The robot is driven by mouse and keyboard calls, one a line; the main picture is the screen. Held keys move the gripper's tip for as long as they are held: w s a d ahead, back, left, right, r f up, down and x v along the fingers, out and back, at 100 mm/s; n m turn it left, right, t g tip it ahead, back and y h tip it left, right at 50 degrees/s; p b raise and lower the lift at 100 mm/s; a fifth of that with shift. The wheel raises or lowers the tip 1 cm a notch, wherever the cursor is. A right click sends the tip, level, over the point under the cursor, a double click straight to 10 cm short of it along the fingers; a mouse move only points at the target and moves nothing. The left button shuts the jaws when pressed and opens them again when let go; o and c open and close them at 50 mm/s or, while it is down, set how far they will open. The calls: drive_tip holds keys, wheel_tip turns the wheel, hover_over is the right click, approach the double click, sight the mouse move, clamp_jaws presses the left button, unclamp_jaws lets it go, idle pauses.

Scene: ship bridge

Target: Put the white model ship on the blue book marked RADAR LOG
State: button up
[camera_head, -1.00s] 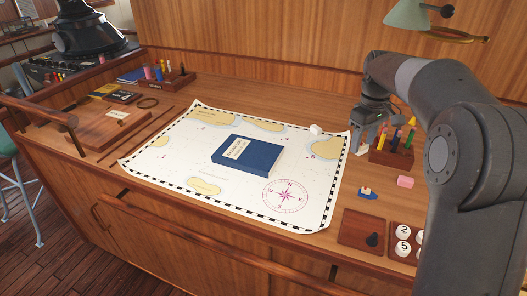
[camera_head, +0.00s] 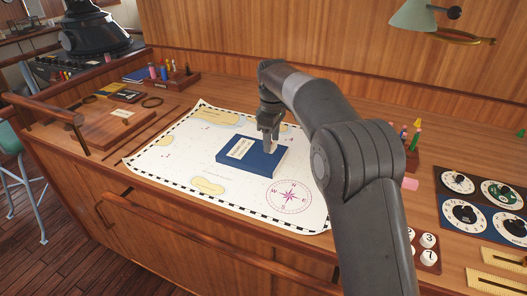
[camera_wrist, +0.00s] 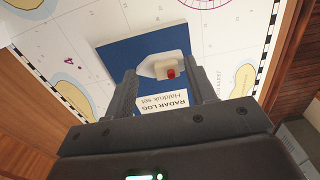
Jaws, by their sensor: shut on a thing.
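The blue book (camera_head: 222,156) marked RADAR LOG lies flat on the white chart; its cover and white label also show in the wrist view (camera_wrist: 120,58). My gripper (camera_head: 267,148) points down over the right part of the book. In the wrist view my gripper (camera_wrist: 162,74) has its two fingers on either side of the white model ship (camera_wrist: 155,68), which has a small red part on it, and is shut on it. The ship is over the book's cover; I cannot tell whether it touches it. In the head view the ship cannot be made out behind the fingers.
The chart (camera_head: 165,162) is clear around the book. My arm hides the chart's right side and part of the desk. A pink block (camera_head: 410,184), number discs (camera_head: 429,240) and dials (camera_head: 463,215) are at the right. A pen rack (camera_head: 178,78) stands at the back left.

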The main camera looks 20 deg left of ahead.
sight(264, 161)
drive_tip(key=shift+s+a+f, duration=0.1)
drive_tip(key=shift+a+f, duration=0.3)
drive_tip(key=shift+a, duration=0.2)
drive_tip(key=shift+a+f, duration=0.4)
drive_tip(key=shift+a, duration=0.2)
drive_tip(key=shift+f, duration=1.9)
drive_tip(key=shift+f, duration=0.15)
drive_tip(key=o, duration=1)
drive_tip(key=shift+c, duration=0.2)
wheel_tip(264, 161, up, 12)
